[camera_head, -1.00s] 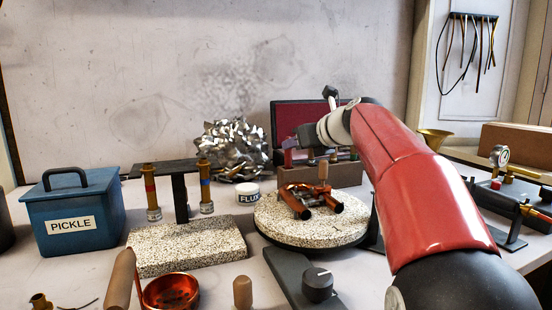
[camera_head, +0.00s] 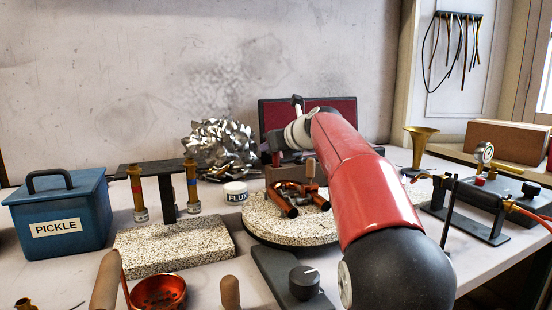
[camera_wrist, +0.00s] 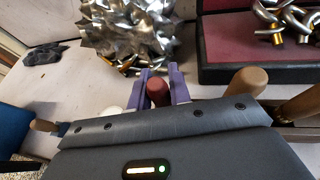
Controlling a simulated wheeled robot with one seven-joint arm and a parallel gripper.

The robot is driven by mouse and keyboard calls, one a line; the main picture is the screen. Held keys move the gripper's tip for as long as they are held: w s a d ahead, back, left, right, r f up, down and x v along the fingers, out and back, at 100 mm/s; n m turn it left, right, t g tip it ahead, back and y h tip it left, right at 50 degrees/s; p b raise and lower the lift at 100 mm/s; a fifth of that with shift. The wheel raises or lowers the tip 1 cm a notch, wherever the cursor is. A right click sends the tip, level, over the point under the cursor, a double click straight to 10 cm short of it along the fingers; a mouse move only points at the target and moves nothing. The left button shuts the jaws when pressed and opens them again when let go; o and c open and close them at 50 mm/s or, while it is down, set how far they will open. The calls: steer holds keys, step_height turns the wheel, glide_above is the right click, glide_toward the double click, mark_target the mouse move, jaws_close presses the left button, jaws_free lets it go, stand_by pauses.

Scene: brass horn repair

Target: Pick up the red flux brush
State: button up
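The red flux brush shows in the wrist view only as a dull red, rounded handle end (camera_wrist: 157,91). It stands between the two purple fingers of my gripper (camera_wrist: 160,86), one on each side with little or no gap. I cannot tell whether the fingers press on it. The brush's lower part is hidden by my gripper body.
Wooden handles (camera_wrist: 248,82) stand close to the right of my gripper. Crumpled metal wool (camera_wrist: 130,28) lies just beyond it. The white flux jar (camera_head: 235,192) and the round speckled turntable (camera_head: 275,228) with copper tubes (camera_head: 288,203) stand nearer. A pickle box (camera_head: 58,213) is at left.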

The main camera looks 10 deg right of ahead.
jaws_close()
